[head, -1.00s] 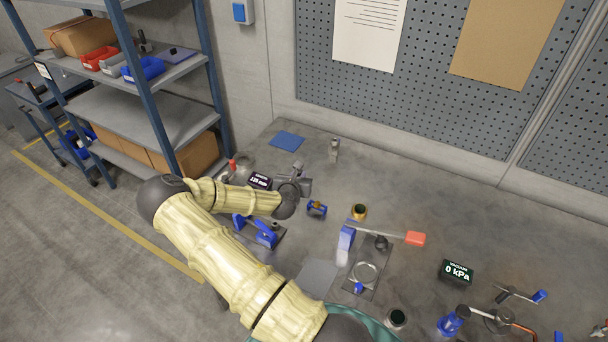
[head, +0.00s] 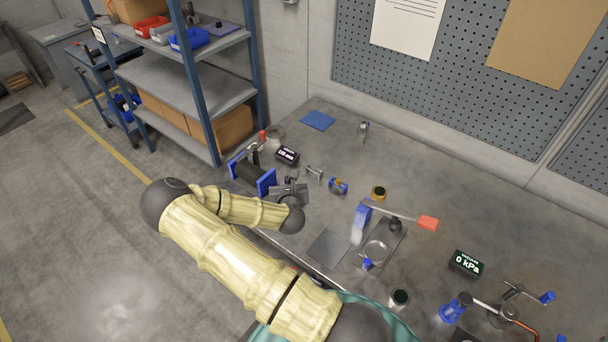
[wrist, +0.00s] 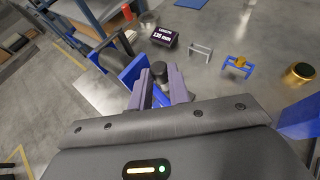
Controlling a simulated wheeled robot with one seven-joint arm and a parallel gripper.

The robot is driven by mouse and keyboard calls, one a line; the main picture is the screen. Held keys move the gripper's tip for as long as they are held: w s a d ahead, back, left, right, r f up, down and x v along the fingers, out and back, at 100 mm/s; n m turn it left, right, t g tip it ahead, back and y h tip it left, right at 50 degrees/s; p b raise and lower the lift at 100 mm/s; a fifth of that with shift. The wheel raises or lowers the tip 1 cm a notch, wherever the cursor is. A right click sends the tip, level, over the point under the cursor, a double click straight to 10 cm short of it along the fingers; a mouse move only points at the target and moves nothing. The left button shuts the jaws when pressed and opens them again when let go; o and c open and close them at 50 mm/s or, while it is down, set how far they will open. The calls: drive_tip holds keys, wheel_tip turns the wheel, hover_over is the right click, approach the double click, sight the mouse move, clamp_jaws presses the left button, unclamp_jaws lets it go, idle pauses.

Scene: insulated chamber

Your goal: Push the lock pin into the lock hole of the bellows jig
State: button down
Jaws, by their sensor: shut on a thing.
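The bellows jig (head: 249,172) stands at the bench's left edge, with blue end plates and dark bellows between them. In the wrist view, a blue plate (wrist: 132,70) shows just left of and behind my fingers. My gripper (wrist: 157,88), with purple fingers, is shut on the lock pin (wrist: 158,71), whose dark round top shows between the fingertips. In the head view, my gripper (head: 289,187) is right beside the jig's right plate; the pin cannot be made out there. The lock hole is hidden, so I cannot tell whether the pin is in it.
A length display (head: 287,155) reading 135 mm in the wrist view stands behind the jig. A toggle clamp fixture (head: 376,250) stands further right.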

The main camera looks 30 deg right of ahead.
drive_tip(key=s+a+f+n+t+y+b, duration=0.1)
drive_tip(key=s+a+f+n+y+b, duration=0.2)
drive_tip(key=a+f+b, duration=0.6)
drive_tip(key=a+f+n+y, duration=0.1)
drive_tip(key=a+f+y, duration=0.1)
drive_tip(key=a, duration=0.4)
drive_tip(key=shift+s+a+n+t+y+b, duration=0.15)
drive_tip(key=shift+n+t+y+b, duration=0.15)
drive_tip(key=shift+n+y+b, duration=0.1)
drive_tip(key=shift+f, duration=0.1)
